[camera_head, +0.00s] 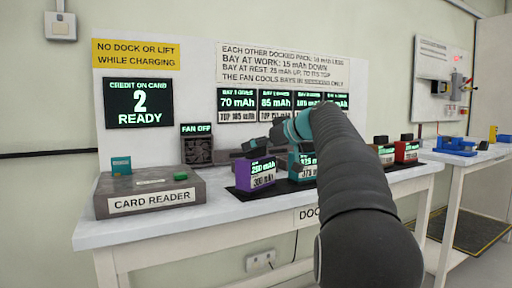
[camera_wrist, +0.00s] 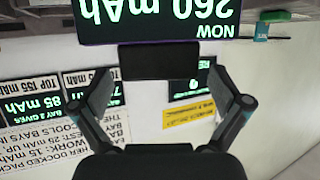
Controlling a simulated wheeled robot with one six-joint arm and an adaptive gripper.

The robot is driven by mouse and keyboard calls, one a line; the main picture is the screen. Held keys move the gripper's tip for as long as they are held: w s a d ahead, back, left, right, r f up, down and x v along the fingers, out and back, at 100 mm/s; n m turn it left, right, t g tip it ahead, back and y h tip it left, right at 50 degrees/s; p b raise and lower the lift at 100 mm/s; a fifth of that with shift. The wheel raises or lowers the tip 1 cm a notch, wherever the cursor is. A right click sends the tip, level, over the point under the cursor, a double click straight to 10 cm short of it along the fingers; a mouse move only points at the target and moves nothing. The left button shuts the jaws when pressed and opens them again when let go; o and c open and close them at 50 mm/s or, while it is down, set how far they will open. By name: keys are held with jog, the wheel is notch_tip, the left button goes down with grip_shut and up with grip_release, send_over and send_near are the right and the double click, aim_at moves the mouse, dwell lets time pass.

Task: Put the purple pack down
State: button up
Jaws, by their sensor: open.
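The purple pack (camera_head: 262,176) stands upright on the black mat (camera_head: 285,187) at the front of the white table, left of a teal pack (camera_head: 301,166). Its screen reads about 260 mAh. In the wrist view the purple pack (camera_wrist: 155,22) fills the top, upside down, with a black block (camera_wrist: 158,61) just below its screen. My gripper (camera_wrist: 160,78) is open, with one finger on each side of that block and gaps between. In the head view my arm hides part of the gripper and the teal pack.
A card reader (camera_head: 150,195) with a teal card stands at the left, and a fan box (camera_head: 197,150) behind it. Bay screens (camera_head: 272,100) line the back board. A red pack (camera_head: 407,151) stands right of my arm. A second table (camera_head: 470,158) holds blue parts.

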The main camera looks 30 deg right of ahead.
jog(key=v, duration=1.1)
jog(key=shift+s, duration=0.1)
jog(key=s+a+f+m+g+h, duration=0.1)
jog(key=s+a+f+m+g, duration=0.1)
jog(key=s+a+f, duration=0.5)
jog(key=s+a+f+m+g+h, duration=0.1)
jog(key=s+a+f+m+g, duration=0.2)
jog(key=a+f, duration=0.8)
jog(key=s+a+f+g+h, duration=0.1)
jog(key=s+a+f, duration=0.2)
jog(key=s+f, duration=0.5)
jog(key=s+a+f+h, duration=0.2)
jog(key=s+a+f, duration=0.1)
jog(key=s+f, duration=0.6)
notch_tip(320, 180, down, 2)
jog(key=shift+s+f+g+h, duration=0.15)
jog(key=shift+s+g+h, duration=0.15)
jog(key=shift+g, duration=0.1)
